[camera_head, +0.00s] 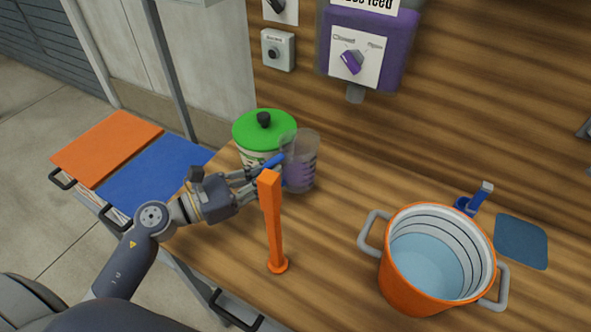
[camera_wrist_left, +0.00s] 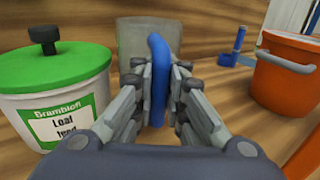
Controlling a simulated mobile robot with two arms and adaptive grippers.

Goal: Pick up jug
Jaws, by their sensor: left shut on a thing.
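The jug (camera_head: 302,165) is clear and greyish with a blue handle and purple marks on its side. It stands upright on the wooden worktop, just right of the green-lidded tub. My left gripper (camera_head: 262,174) reaches in from the left and is shut on the jug's blue handle. In the left wrist view, the fingers of the left gripper (camera_wrist_left: 160,92) close on both sides of the blue handle, with the clear body of the jug (camera_wrist_left: 128,42) behind it. I cannot tell whether the jug's base touches the worktop. My right gripper is not in view.
The green-lidded tub (camera_head: 263,130) stands close to the jug's left. An orange post (camera_head: 273,225) rises in front of the gripper. An orange pot (camera_head: 425,285) of pale blue liquid stands right, near a blue mat (camera_head: 521,242). A purple dispenser (camera_head: 365,45) hangs on the wall.

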